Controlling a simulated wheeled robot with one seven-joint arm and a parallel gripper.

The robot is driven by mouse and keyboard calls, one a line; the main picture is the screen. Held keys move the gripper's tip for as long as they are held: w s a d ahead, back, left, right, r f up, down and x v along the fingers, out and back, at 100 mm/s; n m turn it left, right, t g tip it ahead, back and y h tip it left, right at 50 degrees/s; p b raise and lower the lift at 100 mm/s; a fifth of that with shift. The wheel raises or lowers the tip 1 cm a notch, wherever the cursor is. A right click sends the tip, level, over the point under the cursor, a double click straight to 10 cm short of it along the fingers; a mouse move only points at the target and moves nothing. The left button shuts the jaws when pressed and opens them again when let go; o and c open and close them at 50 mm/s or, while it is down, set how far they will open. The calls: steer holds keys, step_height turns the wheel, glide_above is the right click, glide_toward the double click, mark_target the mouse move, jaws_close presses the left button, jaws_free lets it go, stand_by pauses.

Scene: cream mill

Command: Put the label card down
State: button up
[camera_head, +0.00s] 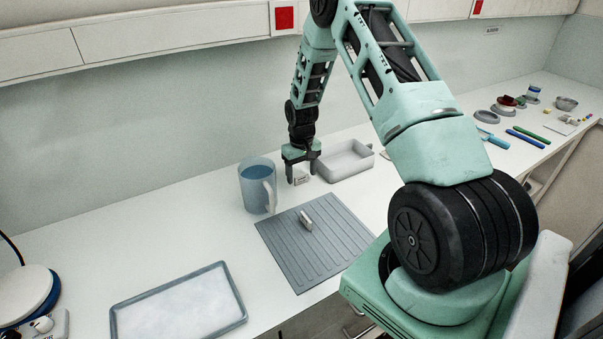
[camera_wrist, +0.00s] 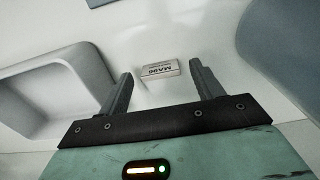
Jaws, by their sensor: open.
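The label card (camera_wrist: 158,69) is small and white with dark print, and shows just past and between the fingertips in the wrist view. In the head view the label card (camera_head: 301,181) is at counter height below my gripper (camera_head: 301,177), between the pitcher and the white tray. My gripper (camera_wrist: 161,72) points down with its two fingers spread apart, a gap showing on each side of the card. The card seems to rest on the white counter; its lower edge is hard to make out.
A blue pitcher (camera_head: 254,187) stands close on the left, a white tray (camera_head: 346,161) close on the right. A ribbed grey mat (camera_head: 325,255) in front bears a small pale piece (camera_head: 306,220). A grey-rimmed tray (camera_head: 180,306) lies front left. Bare counter lies left of the pitcher.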

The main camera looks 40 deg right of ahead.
mark_target(301, 176)
step_height(301, 176, up, 12)
steer(key=b, duration=0.4)
steer(key=shift+n+y, duration=0.3)
steer(key=shift+n, duration=0.6)
steer(key=a+r, duration=0.1)
steer(key=a, duration=0.3)
steer(key=a+r, duration=0.1)
steer(key=a, duration=0.3)
steer(key=a+r, duration=0.1)
steer(key=a, duration=0.3)
steer(key=shift+s, duration=0.1)
steer(key=s+a+r+n, duration=0.2)
steer(key=s+a, duration=0.1)
steer(key=a, duration=0.4)
steer(key=s+a+r+n, duration=0.1)
steer(key=s+a, duration=0.2)
steer(key=a, duration=0.5)
steer(key=s+a+n, duration=0.2)
steer(key=s+a, duration=0.2)
steer(key=s, duration=0.3)
steer(key=s+a+r+n, duration=0.1)
steer(key=s+a, duration=0.3)
steer(key=s, duration=0.4)
steer(key=s+a+r+n, duration=0.1)
steer(key=s+a, duration=0.3)
steer(key=s, duration=0.4)
steer(key=shift+s+a+n, duration=0.15)
steer(key=shift+a+n, duration=0.2)
steer(key=shift+n, duration=0.55)
